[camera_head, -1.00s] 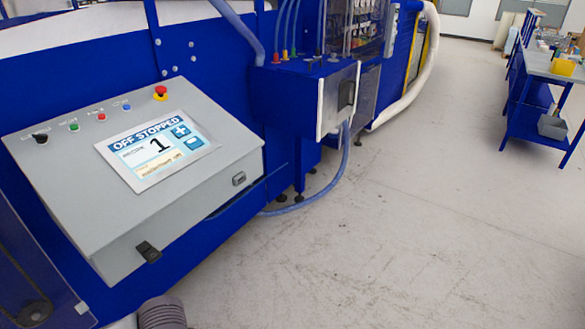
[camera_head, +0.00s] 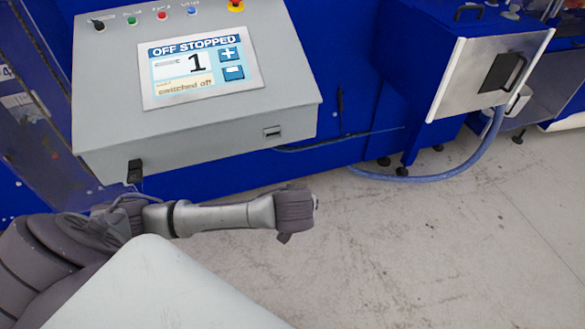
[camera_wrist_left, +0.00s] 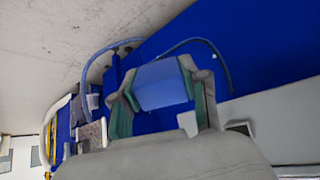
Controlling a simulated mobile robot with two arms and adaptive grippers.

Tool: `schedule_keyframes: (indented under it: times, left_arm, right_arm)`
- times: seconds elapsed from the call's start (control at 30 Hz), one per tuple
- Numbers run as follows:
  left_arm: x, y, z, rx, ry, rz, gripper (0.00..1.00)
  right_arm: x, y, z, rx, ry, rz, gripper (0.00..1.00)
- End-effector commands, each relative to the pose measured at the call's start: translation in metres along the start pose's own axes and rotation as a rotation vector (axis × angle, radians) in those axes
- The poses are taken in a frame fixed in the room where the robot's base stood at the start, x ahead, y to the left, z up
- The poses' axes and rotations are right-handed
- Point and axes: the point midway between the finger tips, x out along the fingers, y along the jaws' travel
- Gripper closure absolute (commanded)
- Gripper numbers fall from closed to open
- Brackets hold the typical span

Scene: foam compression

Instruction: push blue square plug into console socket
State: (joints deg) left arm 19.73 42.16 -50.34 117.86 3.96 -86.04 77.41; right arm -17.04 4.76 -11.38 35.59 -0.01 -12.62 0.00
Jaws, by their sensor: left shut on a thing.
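In the left wrist view, my left gripper (camera_wrist_left: 163,92) is shut on the blue square plug (camera_wrist_left: 162,84), with a green-lined finger on each side of it. In the head view my left arm reaches right, below the front of the grey console (camera_head: 205,125). Its wrist end hides the fingers and plug there. The small console socket (camera_head: 272,132) is on the console's front face, at the right, above and apart from my wrist. My right gripper is in neither view.
The console screen (camera_head: 200,65) reads "OFF STOPPED". A black switch (camera_head: 134,171) sticks out at the console's lower left. A metal-faced box (camera_head: 485,80) and a blue hose (camera_head: 430,176) are to the right. Open floor (camera_head: 440,250) lies in front.

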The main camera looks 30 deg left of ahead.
Motion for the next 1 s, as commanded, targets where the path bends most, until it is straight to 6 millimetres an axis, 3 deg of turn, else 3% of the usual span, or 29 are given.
schedule_keyframes:
  times: [0.2,0.43,0.7,1.0]
  left_arm:
    - [0.011,-0.012,-0.039,-0.141,0.418,-0.171,1.00]
    - [-0.007,-0.033,-0.070,-0.204,0.760,-0.365,1.00]
    - [-0.024,-0.043,-0.082,-0.210,0.881,-0.445,1.00]
    - [-0.012,-0.054,-0.100,-0.208,0.883,-0.445,1.00]
  right_arm:
    - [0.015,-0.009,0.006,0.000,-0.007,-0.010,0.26]
    - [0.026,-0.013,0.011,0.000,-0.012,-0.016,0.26]
    - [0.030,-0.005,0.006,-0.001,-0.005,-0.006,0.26]
    - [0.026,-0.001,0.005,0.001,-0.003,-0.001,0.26]
